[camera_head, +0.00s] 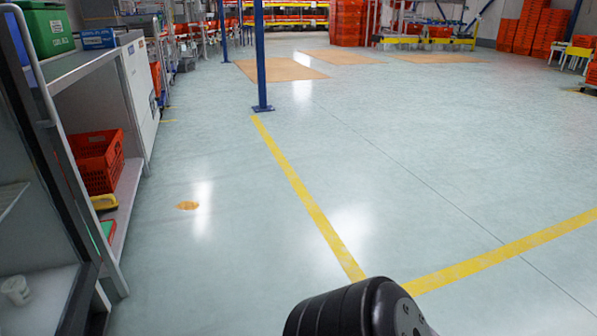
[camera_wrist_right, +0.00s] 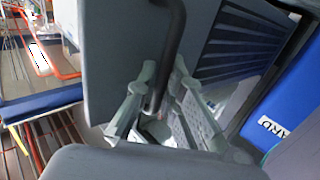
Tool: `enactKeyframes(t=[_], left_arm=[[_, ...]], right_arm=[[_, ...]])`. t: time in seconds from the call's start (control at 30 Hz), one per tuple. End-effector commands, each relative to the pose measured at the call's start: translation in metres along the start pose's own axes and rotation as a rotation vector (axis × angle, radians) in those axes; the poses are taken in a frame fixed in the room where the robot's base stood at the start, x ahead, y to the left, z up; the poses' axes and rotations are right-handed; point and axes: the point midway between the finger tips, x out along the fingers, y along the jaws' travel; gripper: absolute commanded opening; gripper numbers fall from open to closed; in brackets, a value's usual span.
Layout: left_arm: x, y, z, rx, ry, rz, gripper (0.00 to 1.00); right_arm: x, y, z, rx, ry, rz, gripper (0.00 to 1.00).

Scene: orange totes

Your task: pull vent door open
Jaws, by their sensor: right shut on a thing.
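The vent door (camera_wrist_right: 112,48) is a grey panel in the right wrist view, and it carries a dark curved bar handle (camera_wrist_right: 178,28). Dark slats (camera_wrist_right: 240,42) lie to the right of the handle. My right gripper (camera_wrist_right: 163,80) is shut on the handle, with a pale finger on each side of the bar. The lower end of the handle is partly hidden between the fingers. The vent door and both grippers are outside the head view. My left gripper is in neither view.
In the head view, a shelf (camera_head: 130,192) with a red crate (camera_head: 97,160) stands at the left. A blue post (camera_head: 260,62) stands ahead. The floor at the centre and right is clear.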

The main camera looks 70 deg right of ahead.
Motion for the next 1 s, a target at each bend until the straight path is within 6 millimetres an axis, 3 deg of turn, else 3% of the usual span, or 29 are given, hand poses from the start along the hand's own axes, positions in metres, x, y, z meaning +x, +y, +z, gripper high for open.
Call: enactKeyframes(t=[0.17, 0.2, 0.5, 0.8, 1.0], left_arm=[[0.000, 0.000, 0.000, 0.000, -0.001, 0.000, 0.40], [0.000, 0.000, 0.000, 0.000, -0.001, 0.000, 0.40], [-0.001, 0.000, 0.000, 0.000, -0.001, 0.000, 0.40], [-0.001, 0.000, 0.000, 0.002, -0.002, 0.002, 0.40], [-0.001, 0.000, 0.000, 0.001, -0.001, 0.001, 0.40]], right_arm=[[-0.002, 0.002, 0.001, -0.003, -0.004, 0.004, 0.00], [-0.002, 0.002, 0.001, -0.003, -0.004, 0.004, 0.11], [-0.001, 0.001, 0.001, -0.001, -0.002, 0.002, 0.30], [-0.002, 0.001, 0.001, 0.000, -0.002, 0.002, 0.30], [-0.028, 0.001, 0.001, 0.000, -0.006, 0.003, 0.30]])
